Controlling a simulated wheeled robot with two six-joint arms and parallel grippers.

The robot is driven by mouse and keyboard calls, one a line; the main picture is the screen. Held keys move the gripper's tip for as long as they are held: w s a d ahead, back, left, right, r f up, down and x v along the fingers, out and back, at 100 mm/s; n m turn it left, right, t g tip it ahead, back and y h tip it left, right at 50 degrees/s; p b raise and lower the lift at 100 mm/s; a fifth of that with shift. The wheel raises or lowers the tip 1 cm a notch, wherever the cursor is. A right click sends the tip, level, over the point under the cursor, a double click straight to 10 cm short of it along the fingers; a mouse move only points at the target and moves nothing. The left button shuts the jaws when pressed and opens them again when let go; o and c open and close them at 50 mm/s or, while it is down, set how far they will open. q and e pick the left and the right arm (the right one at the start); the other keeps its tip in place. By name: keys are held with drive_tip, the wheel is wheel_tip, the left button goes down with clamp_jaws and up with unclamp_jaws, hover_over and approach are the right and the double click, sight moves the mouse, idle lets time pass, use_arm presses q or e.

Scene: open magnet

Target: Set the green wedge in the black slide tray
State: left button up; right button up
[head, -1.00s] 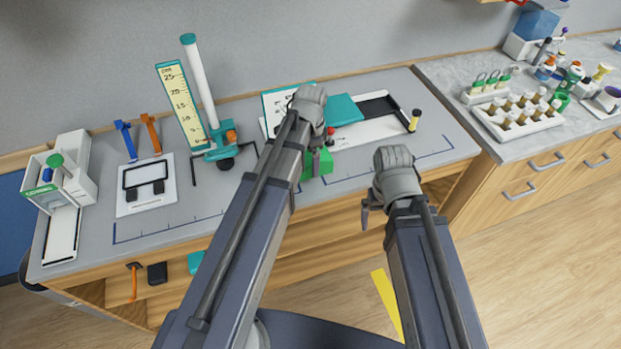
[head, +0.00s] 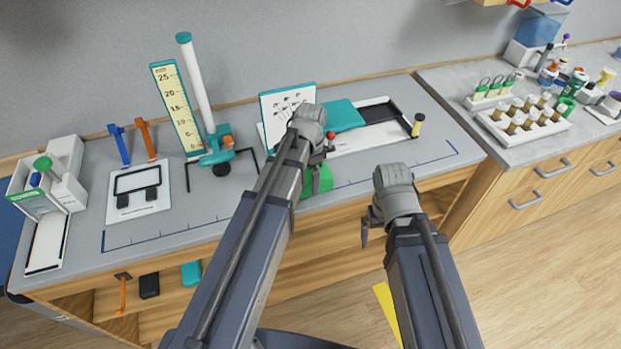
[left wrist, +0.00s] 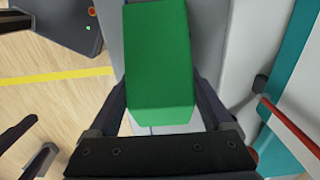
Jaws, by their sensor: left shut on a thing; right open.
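The green wedge (head: 320,184) is held by my left gripper (head: 318,168) at the bench's front edge; in the left wrist view the green wedge (left wrist: 160,55) sits between the two fingers of my left gripper (left wrist: 163,100). Its lower side is hidden, so I cannot tell whether it touches the bench. A black recessed tray (head: 378,112) lies in the long white base at the back right of the bench, partly covered by a teal block. My right gripper (head: 371,228) is open and empty in front of the bench, right of the wedge.
The teal block (head: 343,115) and a picture card (head: 287,106) stand behind my left gripper. A yellow-topped post (head: 417,124) stands at the white base's right end. A tall ruler stand (head: 205,100) is further left. The bench right of the wedge is mostly clear.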

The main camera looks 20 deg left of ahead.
use_arm(q)
drive_tip(key=shift+f, duration=0.2)
drive_tip(key=o, duration=1.3)
drive_tip(key=shift+c, duration=0.2)
drive_tip(key=shift+r, duration=0.1)
wheel_tip(320, 180, up, 12)
drive_tip(key=p, duration=1.2)
drive_tip(key=shift+r, duration=0.1)
wheel_tip(320, 180, down, 12)
drive_tip(key=b, duration=1.2)
drive_tip(key=shift+r, duration=0.15)
